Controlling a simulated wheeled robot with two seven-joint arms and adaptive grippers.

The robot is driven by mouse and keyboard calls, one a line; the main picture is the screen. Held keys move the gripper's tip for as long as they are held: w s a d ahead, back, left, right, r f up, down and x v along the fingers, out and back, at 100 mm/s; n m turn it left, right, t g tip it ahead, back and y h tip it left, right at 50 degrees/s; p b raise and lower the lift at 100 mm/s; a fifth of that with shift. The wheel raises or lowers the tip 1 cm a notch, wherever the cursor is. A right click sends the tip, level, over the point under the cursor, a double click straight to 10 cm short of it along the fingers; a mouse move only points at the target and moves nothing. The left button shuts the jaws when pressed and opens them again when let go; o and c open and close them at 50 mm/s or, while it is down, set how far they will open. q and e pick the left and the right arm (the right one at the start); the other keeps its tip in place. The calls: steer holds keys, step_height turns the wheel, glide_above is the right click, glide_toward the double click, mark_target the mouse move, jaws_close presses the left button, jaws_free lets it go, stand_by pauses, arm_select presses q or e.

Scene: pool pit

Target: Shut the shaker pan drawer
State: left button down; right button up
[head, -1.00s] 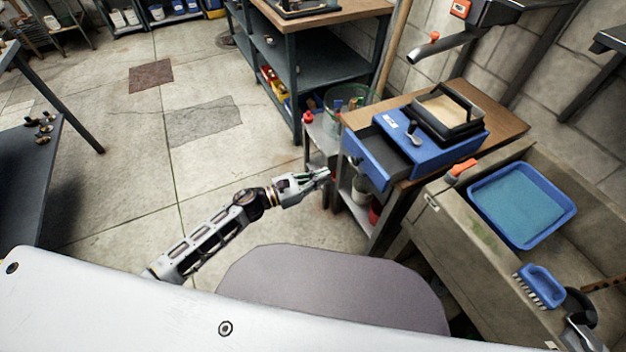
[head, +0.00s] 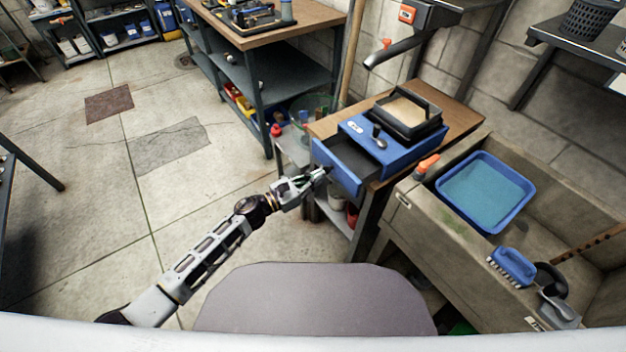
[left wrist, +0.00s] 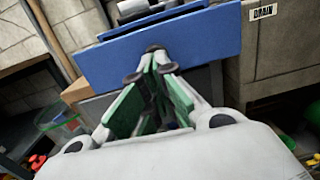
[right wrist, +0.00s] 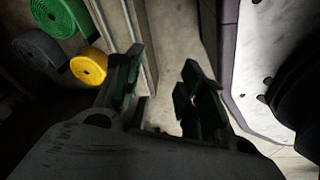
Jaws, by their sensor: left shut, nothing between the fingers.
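The blue shaker box (head: 395,157) stands on a wooden-topped bench with a black-framed pan on top. Its drawer stands open toward the left, showing a dark inside; the blue drawer front (head: 335,166) faces my left arm. My left gripper (head: 324,172) is shut and empty, its tips at the outer face of the drawer front. In the left wrist view the drawer front (left wrist: 200,46) spans just beyond the tips (left wrist: 157,52); I cannot tell if they touch. My right gripper (right wrist: 168,85) is open and empty, seen only in the right wrist view.
Open floor lies left.

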mark_target(332, 170)
arm_select(q)
steer(key=shift+w, duration=0.1)
arm_select(e)
steer(key=shift+w+a, duration=0.15)
steer(key=shift+a, duration=0.1)
arm_select(q)
steer(key=shift+d, duration=0.2)
steer(key=shift+w+d, duration=0.15)
steer(key=shift+w, duration=0.05)
steer(key=shift+b+x, duration=1.2)
steer(key=shift+x, duration=0.9)
steer(key=shift+b+x, duration=0.5)
steer(key=shift+x, duration=0.75)
steer(key=shift+w+f, duration=0.1)
arm_select(e)
steer(key=w+a+r, duration=0.4)
steer(key=r, duration=0.4)
steer(key=shift+w, duration=0.25)
arm_select(q)
steer(key=shift+a, duration=0.25)
arm_select(e)
steer(key=shift+s+g, duration=0.1)
steer(key=shift+g, duration=0.2)
